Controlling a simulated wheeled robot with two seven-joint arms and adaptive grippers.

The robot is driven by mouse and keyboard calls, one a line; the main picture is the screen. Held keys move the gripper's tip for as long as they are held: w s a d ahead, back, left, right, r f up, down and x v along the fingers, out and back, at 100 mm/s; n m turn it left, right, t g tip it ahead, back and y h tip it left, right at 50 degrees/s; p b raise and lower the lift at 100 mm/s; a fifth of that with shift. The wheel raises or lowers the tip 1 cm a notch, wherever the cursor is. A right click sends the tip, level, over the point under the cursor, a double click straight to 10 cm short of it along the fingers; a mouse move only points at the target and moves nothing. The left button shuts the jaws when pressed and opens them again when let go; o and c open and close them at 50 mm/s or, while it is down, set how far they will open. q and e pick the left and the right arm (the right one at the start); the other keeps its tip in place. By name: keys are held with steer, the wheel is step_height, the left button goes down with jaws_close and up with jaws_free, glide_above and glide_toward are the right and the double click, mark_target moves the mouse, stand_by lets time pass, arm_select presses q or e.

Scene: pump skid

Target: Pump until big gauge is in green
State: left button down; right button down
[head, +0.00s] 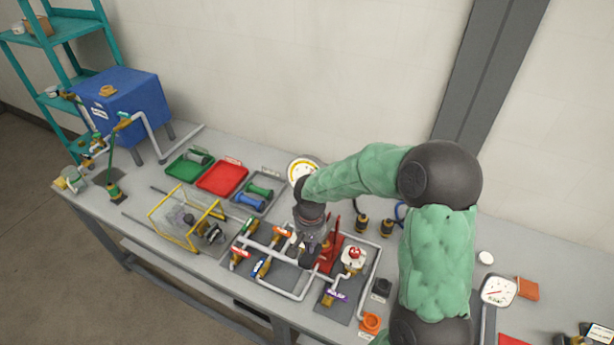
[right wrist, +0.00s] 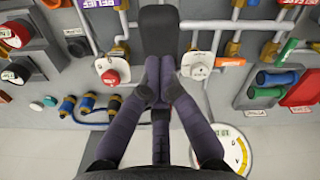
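The big gauge (head: 301,167) is a round white dial at the back of the bench, partly hidden by my right arm. The right wrist view shows part of its face (right wrist: 233,146) with a yellow band. The needle cannot be read. The red pump (head: 331,254) stands among grey pipes at mid-bench. My right gripper (head: 311,258) is at its left side. In the right wrist view my right gripper (right wrist: 160,75) has its fingertips together at the dark pump handle (right wrist: 159,30), which sticks out beyond them. My left gripper is not in view.
A red-knobbed valve (head: 354,256) and an orange-handled valve (head: 284,234) flank the pump closely. A yellow-framed guard (head: 184,214), a red tray (head: 222,177) and a green tray (head: 183,166) lie left.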

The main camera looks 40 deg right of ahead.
steer(key=shift+f+b, duration=2.05)
steer(key=shift+f, duration=0.35)
steer(key=shift+r, duration=0.1)
steer(key=shift+r+p, duration=1.6)
steer(key=shift+r, duration=0.75)
steer(key=shift+r+p, duration=1.75)
steer(key=shift+r, duration=0.8)
steer(key=shift+f, duration=0.15)
